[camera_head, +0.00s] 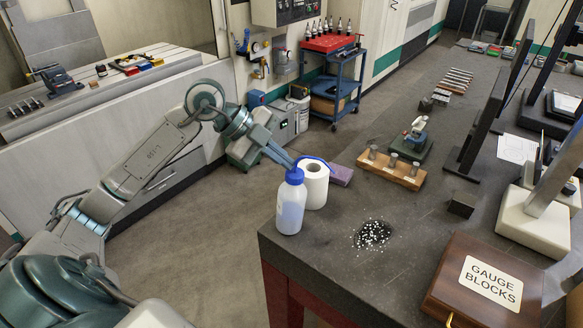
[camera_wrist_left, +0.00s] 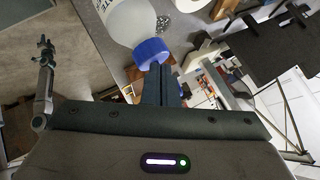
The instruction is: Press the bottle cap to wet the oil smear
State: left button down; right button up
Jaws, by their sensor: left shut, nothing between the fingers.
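A white bottle (camera_head: 291,208) with a blue cap (camera_head: 294,176) and a bent blue spout stands upright near the table's left edge. The oil smear (camera_head: 372,235), a dark patch dotted with white specks, lies on the table to the right of the bottle. My left gripper (camera_head: 290,166) is shut and empty, its fingertips right at the cap from above left. In the left wrist view the fingertips (camera_wrist_left: 162,70) overlap the edge of the blue cap (camera_wrist_left: 151,51); I cannot tell if they touch. What seems my right gripper (camera_wrist_left: 45,46) shows small at the left there.
A paper roll (camera_head: 315,186) stands close behind the bottle, with a purple block (camera_head: 341,175) beyond it. A wooden holder (camera_head: 389,169) stands further back. The gauge blocks box (camera_head: 484,285) is at the front right. The table around the smear is clear.

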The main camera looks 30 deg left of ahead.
pick_arm(q)
jog(key=shift+f, duration=0.5)
dwell(0.4)
jog(key=shift+r, duration=0.45)
notch_tip(320, 180, up, 6)
jog(key=p, duration=0.5)
dwell(0.4)
